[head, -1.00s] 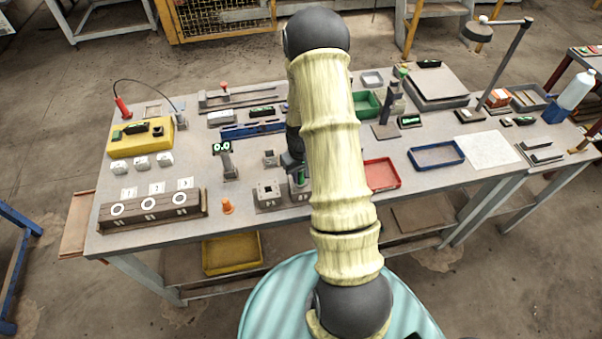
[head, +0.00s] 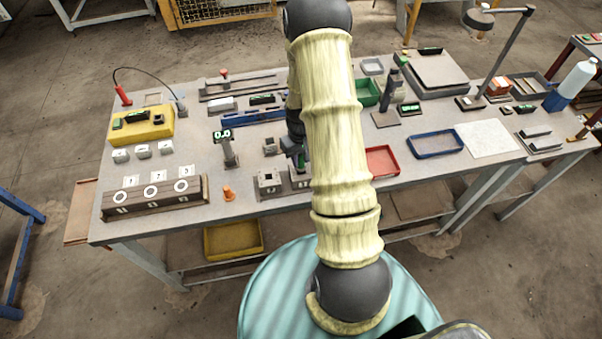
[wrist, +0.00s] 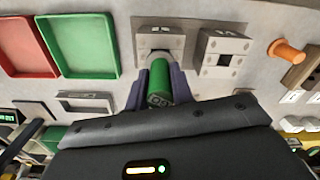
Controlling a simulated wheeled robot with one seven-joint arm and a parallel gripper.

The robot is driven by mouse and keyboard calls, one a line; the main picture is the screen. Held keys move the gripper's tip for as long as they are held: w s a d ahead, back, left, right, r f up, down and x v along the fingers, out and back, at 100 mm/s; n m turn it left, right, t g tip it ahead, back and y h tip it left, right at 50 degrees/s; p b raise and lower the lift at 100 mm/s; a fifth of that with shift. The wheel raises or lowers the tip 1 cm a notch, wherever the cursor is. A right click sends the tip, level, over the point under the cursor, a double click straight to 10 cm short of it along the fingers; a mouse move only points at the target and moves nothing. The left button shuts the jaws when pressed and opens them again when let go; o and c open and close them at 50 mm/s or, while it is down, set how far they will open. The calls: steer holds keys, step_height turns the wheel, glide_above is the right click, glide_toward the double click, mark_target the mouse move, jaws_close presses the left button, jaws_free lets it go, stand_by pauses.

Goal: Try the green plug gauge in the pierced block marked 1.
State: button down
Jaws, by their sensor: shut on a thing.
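The green plug gauge (wrist: 160,82) is held between the two fingers of my gripper (wrist: 158,92); it also shows in the head view (head: 303,160). Its far end is at or just above one pierced block (wrist: 160,38); I cannot tell whether it is in the hole. This block (head: 299,180) is partly hidden by my arm in the head view. A second pierced block (wrist: 222,55) with an open square hole stands beside it, left of it in the head view (head: 269,183). The marks on both blocks are too small to read surely.
An orange peg-like piece (head: 228,193) stands left of the blocks. A small display on a post (head: 227,150) is behind it. A wooden rack with three white rings (head: 152,196) is at the front left. Red (head: 383,162) and blue (head: 437,144) trays lie to the right.

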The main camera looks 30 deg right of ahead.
steer(key=shift+r+p, duration=2.45)
steer(key=shift+r, duration=1.25)
